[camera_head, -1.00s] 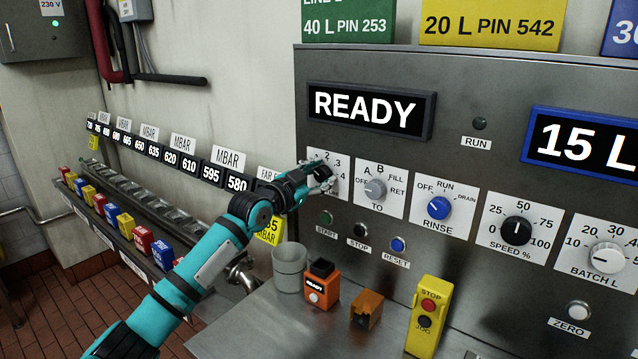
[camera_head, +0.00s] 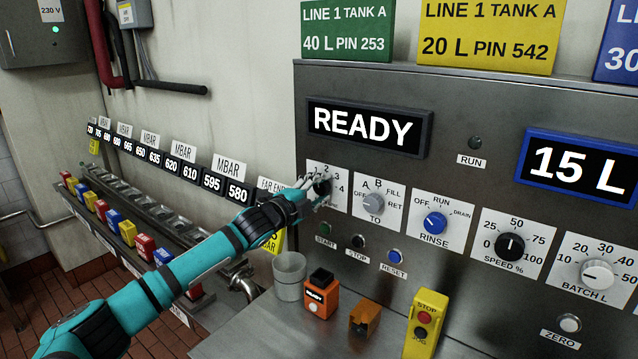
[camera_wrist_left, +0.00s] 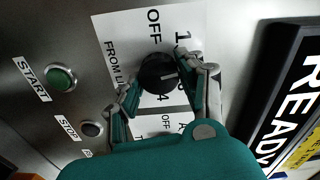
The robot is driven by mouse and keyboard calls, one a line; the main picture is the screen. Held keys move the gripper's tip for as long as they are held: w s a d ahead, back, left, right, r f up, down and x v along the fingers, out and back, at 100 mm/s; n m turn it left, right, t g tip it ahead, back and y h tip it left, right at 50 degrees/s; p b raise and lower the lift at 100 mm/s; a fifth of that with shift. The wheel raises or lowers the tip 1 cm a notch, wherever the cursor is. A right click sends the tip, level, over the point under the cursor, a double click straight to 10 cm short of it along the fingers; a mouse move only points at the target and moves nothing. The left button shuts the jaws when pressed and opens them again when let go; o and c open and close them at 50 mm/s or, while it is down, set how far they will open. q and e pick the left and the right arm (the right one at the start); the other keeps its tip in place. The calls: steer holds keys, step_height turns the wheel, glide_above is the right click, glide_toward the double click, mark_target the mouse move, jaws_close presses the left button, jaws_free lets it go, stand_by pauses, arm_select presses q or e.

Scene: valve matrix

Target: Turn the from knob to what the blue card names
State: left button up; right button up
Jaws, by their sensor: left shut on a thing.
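The from knob (camera_head: 321,187) is a black round knob on a white plate at the left end of the panel row. In the left wrist view the from knob (camera_wrist_left: 157,73) shows beside OFF, with 1 and 4 also legible; its white pointer line faces right, toward labels partly covered by a finger. My left gripper (camera_head: 318,188) is shut on the knob, a finger on each side in the left wrist view (camera_wrist_left: 165,84). My right gripper is not in view.
The to knob (camera_head: 373,207) is just right of the from knob. Start (camera_head: 325,229), stop and reset buttons sit below. A grey cup (camera_head: 289,277), orange boxes and a yellow stop box (camera_head: 424,325) stand on the ledge. Displays read READY (camera_head: 365,128) and 15 L.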

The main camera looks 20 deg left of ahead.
arm_select(q)
steer(key=shift+f+m+p, duration=0.15)
steer(key=shift+m+p, duration=0.25)
steer(key=shift+m, duration=0.5)
steer(key=o, duration=1.2)
steer(key=shift+s, duration=0.1)
steer(key=v, duration=1.2)
